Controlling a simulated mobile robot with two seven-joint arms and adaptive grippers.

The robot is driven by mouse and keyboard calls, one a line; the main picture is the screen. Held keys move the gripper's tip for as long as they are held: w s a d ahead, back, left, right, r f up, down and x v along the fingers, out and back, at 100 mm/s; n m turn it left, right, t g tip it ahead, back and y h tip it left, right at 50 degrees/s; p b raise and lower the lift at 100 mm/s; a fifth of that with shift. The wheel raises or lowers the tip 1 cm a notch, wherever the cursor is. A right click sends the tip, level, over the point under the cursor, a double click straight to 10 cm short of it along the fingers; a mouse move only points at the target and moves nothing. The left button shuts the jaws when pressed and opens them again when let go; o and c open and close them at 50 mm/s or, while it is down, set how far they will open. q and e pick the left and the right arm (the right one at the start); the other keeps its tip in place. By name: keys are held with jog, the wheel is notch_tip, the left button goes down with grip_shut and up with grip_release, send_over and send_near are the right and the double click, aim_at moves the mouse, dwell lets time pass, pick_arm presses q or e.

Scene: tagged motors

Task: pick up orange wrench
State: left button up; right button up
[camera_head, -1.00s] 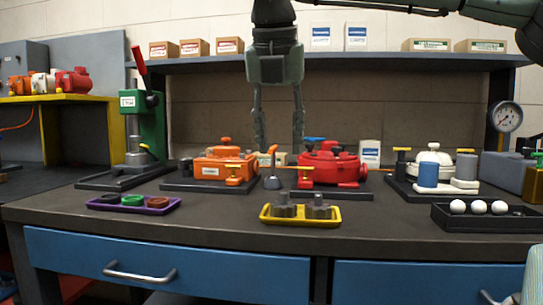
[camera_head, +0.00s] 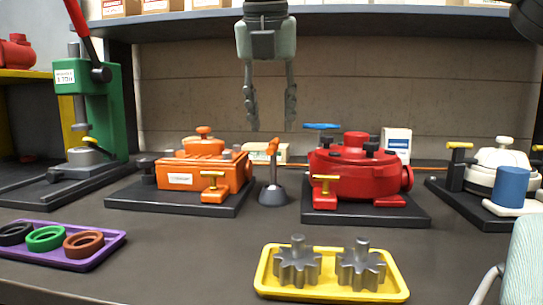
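A thin upright tool with an orange top (camera_head: 273,152), which looks like the orange wrench, stands in a small dark grey cone-shaped holder (camera_head: 273,194) on the bench. It is between the orange motor (camera_head: 205,172) and the red motor (camera_head: 357,172). My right gripper (camera_head: 271,127) hangs pointing down from the top of the picture, its two fingers wide apart and nothing between them. In the picture its fingertips are just above the orange top, apart from it; the depth between them is hard to judge. My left gripper is not in view.
A yellow tray (camera_head: 331,289) with two grey gears is at the front, and a purple tray (camera_head: 70,262) with rings at front left. A green press (camera_head: 92,110) stands at left, a white motor (camera_head: 500,165) at right. A shelf (camera_head: 350,22) runs above; bare bench lies between trays and motors.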

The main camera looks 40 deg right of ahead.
aim_at(273, 142)
jog(key=x, duration=0.7)
jog(key=shift+w+d+f, duration=0.15)
jog(key=shift+w+d, duration=0.15)
jog(key=shift+d, duration=0.1)
grip_shut()
